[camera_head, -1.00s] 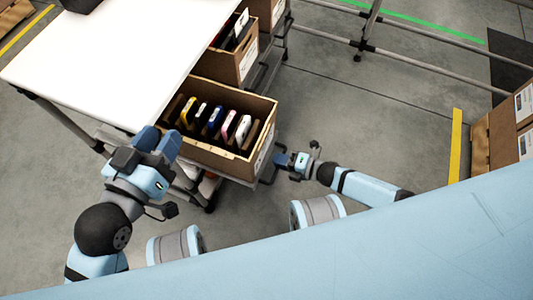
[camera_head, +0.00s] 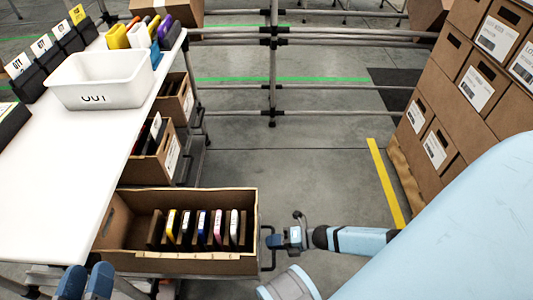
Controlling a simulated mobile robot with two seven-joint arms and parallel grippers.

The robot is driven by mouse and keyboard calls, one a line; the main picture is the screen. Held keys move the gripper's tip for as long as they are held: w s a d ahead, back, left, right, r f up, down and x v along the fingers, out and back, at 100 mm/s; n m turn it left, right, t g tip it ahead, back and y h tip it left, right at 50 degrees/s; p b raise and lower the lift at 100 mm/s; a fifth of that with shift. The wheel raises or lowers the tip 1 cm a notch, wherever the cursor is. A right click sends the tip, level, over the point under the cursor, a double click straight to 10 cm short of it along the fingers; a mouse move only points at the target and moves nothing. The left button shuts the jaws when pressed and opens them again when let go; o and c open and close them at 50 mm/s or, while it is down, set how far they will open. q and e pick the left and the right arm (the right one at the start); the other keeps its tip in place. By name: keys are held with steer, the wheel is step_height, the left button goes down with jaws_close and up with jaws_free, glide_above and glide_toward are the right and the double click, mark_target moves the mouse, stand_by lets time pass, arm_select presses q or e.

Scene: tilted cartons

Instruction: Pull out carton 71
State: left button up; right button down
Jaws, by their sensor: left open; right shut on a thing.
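A brown open-topped carton (camera_head: 120,261) is tilted beside the white table and holds several upright slim items in different colours. Its number is not readable, so I cannot tell from a label that it is carton 71. A dark handle (camera_head: 268,266) is at its right end. My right gripper (camera_head: 273,240) is shut on this handle, with its arm coming from the right. My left gripper (camera_head: 85,282) is open and empty at the bottom left, below the table corner; only its fingers show.
More cartons (camera_head: 148,168) stand in a row behind, along the table (camera_head: 95,160). A white bin (camera_head: 103,82) marked OUT is on the table, near black holders with cards. Stacked cartons (camera_head: 455,110) stand at the right. The floor between is free, with pipe rails behind.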

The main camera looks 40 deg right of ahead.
steer(key=shift+d, duration=0.2)
arm_select(q)
steer(key=shift+f, duration=0.1)
arm_select(e)
steer(key=c, duration=1.2)
jaws_free()
steer(key=shift+s, duration=0.1)
arm_select(q)
steer(key=r+p, duration=0.1)
steer(key=r+t+p, duration=0.1)
steer(key=r, duration=0.1)
steer(key=r+t+p, duration=0.1)
steer(key=r, duration=0.1)
steer(key=shift+s+a+r, duration=0.1)
steer(key=shift+a, duration=0.15)
arm_select(e)
steer(key=v, duration=1.3)
steer(key=shift+s+d, duration=0.2)
steer(key=shift+d, duration=0.1)
